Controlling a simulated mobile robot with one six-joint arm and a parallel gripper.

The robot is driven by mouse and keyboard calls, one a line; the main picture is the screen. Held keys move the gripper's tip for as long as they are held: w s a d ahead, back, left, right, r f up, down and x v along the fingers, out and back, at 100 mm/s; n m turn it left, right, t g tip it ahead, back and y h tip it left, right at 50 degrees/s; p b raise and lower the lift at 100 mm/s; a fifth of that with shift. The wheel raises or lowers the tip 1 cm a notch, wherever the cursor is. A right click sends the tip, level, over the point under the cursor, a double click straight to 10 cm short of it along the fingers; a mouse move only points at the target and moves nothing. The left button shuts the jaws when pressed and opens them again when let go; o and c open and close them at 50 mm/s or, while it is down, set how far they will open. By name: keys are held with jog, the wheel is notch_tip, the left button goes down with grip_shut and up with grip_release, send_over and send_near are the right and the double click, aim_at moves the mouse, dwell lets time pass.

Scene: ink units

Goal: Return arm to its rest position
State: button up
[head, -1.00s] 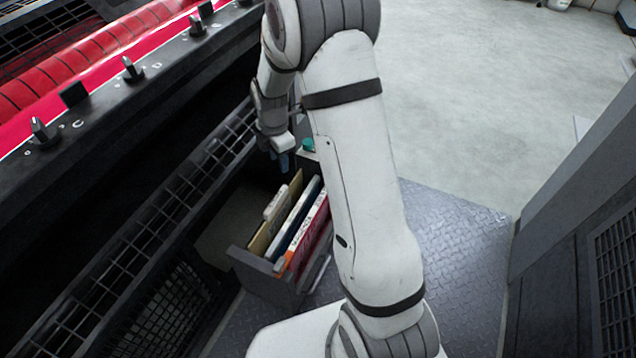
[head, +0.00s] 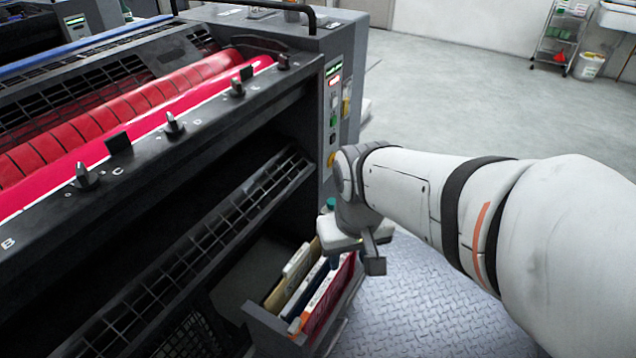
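My gripper (head: 372,262) is at the end of my white arm (head: 420,190), which comes in from the right. It is over the metal floor plate, a little right of and above the file box. The gripper is small and partly turned away, so I cannot see whether its fingers are open or shut. I see nothing clearly held in it.
A press with red rollers (head: 110,112), ink keys and a wire guard (head: 230,212) fills the left. A box (head: 275,328) of upright folders stands below it. The treadplate floor (head: 400,320) is clear. A shelf trolley (head: 562,38) and white bucket (head: 589,66) stand far right.

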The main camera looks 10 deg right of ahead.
jog(key=shift+w, duration=0.1)
notch_tip(320, 180, up, 22)
jog(key=t+p, duration=0.1)
jog(key=p, duration=1.9)
jog(key=shift+r, duration=0.2)
